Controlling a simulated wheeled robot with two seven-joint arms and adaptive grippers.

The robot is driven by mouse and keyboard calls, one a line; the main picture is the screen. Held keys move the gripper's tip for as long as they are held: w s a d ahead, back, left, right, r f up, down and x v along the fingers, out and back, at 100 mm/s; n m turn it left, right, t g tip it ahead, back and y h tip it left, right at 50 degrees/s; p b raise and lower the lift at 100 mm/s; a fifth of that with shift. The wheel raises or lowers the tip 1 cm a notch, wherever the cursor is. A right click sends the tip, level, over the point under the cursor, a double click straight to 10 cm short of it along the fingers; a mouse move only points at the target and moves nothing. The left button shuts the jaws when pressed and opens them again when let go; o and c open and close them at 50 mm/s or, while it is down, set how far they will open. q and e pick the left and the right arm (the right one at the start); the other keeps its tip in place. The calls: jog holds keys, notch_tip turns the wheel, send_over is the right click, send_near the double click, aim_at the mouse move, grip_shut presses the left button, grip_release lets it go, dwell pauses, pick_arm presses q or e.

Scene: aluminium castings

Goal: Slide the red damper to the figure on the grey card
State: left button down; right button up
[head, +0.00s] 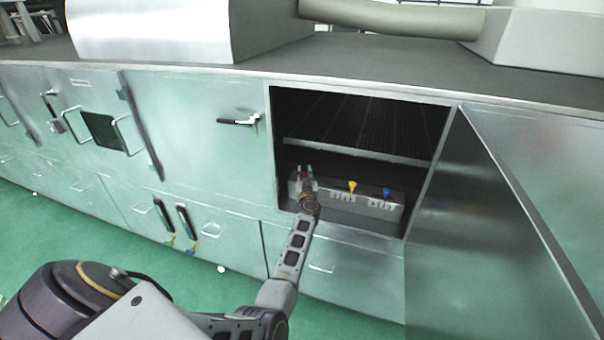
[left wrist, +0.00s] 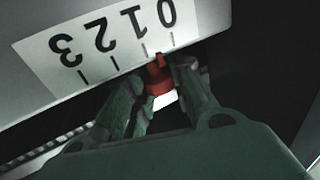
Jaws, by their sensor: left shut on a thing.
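The red damper (left wrist: 158,78) is a small red slider, seen between the fingers of my left gripper (left wrist: 160,88) in the left wrist view. The gripper is shut on it. A white scale strip (left wrist: 100,45) beside it reads 0, 1, 2, 3, upside down in this view. The damper's tip lies between the 0 and 1 marks. In the head view my left gripper (head: 305,180) reaches the left end of the grey control box (head: 370,205) inside the open compartment, largely hiding the damper. I cannot make out a grey card with a figure.
A yellow knob (head: 352,187) and a blue knob (head: 387,193) stand on the same box, to the right. The compartment's door (head: 500,200) is swung open at the right. Closed green cabinet doors (head: 205,150) lie left of the opening.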

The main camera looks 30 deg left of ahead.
pick_arm(q)
jog(key=shift+d+f, duration=0.1)
jog(key=shift+d, duration=0.3)
jog(key=c, duration=1.3)
grip_release()
jog(key=shift+c, duration=0.2)
jog(key=shift+o, duration=0.4)
jog(key=shift+a, duration=0.15)
jog(key=shift+a, duration=0.1)
